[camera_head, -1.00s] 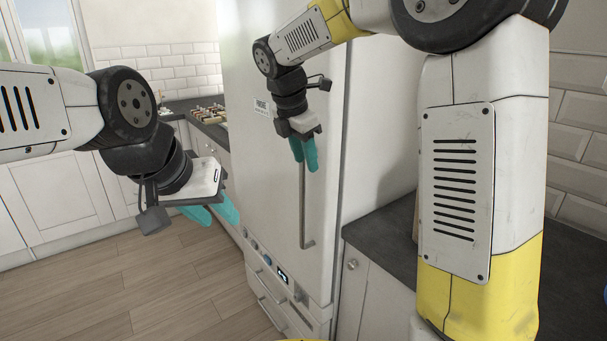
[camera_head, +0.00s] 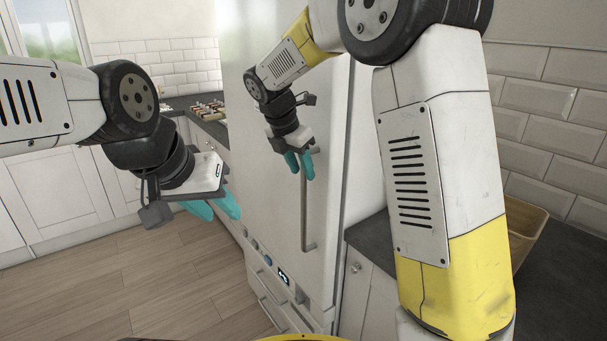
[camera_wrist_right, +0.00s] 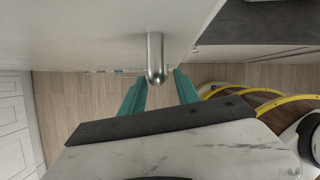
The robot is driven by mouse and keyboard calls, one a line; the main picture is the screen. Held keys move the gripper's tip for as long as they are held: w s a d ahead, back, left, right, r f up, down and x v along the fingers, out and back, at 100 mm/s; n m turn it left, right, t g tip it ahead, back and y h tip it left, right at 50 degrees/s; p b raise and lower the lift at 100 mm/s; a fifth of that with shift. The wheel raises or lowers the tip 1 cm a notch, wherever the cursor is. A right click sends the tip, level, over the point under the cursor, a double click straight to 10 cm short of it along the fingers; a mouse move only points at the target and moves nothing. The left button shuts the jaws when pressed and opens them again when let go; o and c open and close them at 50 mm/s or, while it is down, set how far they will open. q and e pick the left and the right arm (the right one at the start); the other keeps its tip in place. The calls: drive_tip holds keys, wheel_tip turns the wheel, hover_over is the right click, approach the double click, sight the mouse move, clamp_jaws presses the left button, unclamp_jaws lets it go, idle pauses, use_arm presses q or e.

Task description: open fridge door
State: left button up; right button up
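The white fridge door (camera_head: 262,185) stands in the middle of the head view and looks shut. Its vertical metal handle (camera_head: 306,215) runs down the door's right part. My right gripper (camera_head: 300,168) is open at the upper part of the handle, its teal fingers pointing down in the picture. In the right wrist view, the handle's rounded end (camera_wrist_right: 156,62) shows in the gap between the two fingers (camera_wrist_right: 160,92), with space on both sides; contact is not visible. My left gripper (camera_head: 217,208) is open and empty, left of the fridge and away from the door.
A dark worktop (camera_head: 372,238) with a wooden box (camera_head: 524,232) lies right of the fridge, partly hidden by my right arm. Another counter with a tray (camera_head: 208,110) stands behind left. The wooden floor (camera_head: 150,285) at left is clear.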

drive_tip(key=shift+x, duration=1.35)
clamp_jaws()
idle(0.4)
